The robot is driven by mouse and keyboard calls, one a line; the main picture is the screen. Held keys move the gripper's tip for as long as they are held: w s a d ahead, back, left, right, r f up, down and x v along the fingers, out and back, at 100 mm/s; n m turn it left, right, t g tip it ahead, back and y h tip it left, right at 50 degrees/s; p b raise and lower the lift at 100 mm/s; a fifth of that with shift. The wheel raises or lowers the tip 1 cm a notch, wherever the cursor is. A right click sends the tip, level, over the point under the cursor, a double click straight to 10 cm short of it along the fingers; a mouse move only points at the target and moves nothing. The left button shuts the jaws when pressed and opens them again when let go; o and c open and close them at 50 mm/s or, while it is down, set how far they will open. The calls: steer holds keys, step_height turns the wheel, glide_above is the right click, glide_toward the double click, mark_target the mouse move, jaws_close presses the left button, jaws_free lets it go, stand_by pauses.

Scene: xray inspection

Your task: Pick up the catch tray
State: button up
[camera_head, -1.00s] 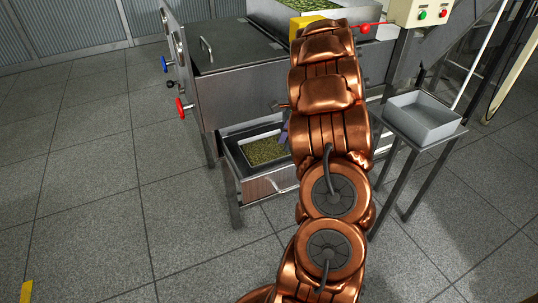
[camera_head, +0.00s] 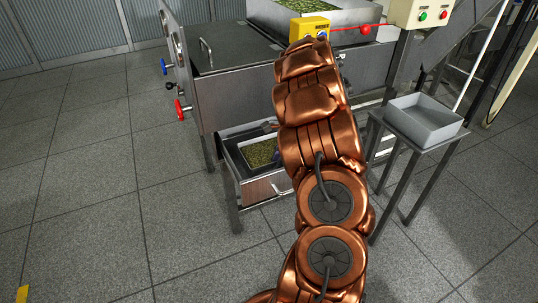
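A grey tray with green granules in it (camera_head: 231,151) sits in the open metal drawer (camera_head: 263,190) low at the front of the machine. Its right part is hidden behind my copper arm. A second, empty grey tray (camera_head: 424,120) stands on a small metal stand at the right. I cannot tell from the picture alone which one is the catch tray. My arm reaches up across the middle and its far end bends down behind itself. A small grey part (camera_head: 270,126) at the arm's left edge, over the drawer tray, may belong to my gripper. Its fingers are hidden, so its opening and any contact do not show.
The steel machine (camera_head: 240,95) fills the back, with red (camera_head: 181,109) and blue (camera_head: 163,66) handles on its left side. A yellow block (camera_head: 309,27) and a control box (camera_head: 421,13) are above. The stand's legs (camera_head: 413,195) are close right of my arm. The left floor is clear.

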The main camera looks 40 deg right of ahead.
jaws_close()
steer(key=shift+r, duration=0.15)
stand_by(0.4)
